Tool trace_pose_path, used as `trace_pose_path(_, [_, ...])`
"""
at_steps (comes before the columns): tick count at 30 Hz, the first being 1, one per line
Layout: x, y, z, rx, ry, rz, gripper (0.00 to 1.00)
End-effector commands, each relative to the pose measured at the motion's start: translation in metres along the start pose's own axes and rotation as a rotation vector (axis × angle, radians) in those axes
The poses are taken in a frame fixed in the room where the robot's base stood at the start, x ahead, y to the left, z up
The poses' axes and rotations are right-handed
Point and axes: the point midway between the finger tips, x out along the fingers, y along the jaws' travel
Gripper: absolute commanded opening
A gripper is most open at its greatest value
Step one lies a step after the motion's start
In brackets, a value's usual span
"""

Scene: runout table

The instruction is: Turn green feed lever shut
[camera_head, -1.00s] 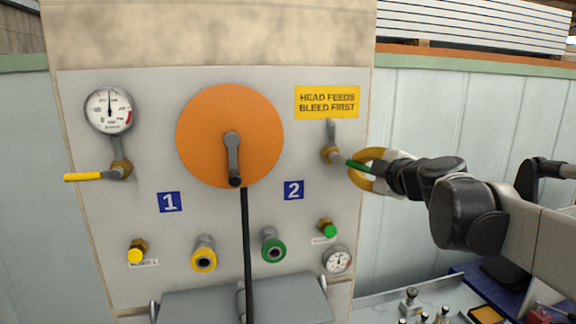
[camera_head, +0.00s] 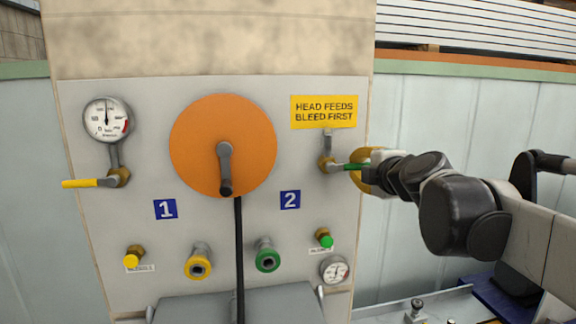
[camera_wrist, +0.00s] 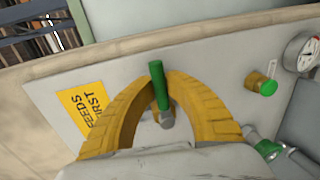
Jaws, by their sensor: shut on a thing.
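The green feed lever (camera_head: 354,166) sticks out to the right from its brass valve (camera_head: 327,164), below the yellow "HEAD FEEDS BLEED FIRST" sign, and lies nearly level. My gripper (camera_head: 364,168) comes in from the right, and its yellow fingers are shut on the lever's outer part. In the wrist view the green lever (camera_wrist: 159,86) stands between the tips of the two yellow fingers of my gripper (camera_wrist: 158,84). The lever's grey end shows below it, and the valve body is not clear there.
A yellow lever (camera_head: 80,183) with a gauge (camera_head: 107,120) is at the panel's left. An orange disc (camera_head: 222,130) with a dark handle is mid-panel. Yellow (camera_head: 198,264) and green (camera_head: 267,257) couplings sit low. A green-capped valve (camera_head: 326,240) and small gauge (camera_head: 334,269) are below my gripper.

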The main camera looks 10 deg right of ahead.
Motion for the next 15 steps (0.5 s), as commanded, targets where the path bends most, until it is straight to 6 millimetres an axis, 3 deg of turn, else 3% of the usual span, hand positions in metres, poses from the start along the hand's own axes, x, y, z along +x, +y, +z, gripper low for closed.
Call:
trace_pose_path(6, [0.0,0.0009,0.0003,0.0,-0.001,0.001,0.0])
trace_pose_path(7, [0.0,0.0009,0.0003,0.001,-0.001,0.001,0.17])
trace_pose_path(9, [0.0,0.0008,0.0002,0.001,-0.001,0.001,0.37])
trace_pose_path(15, [0.0001,0.0006,0.0001,0.001,0.0,0.001,0.37])
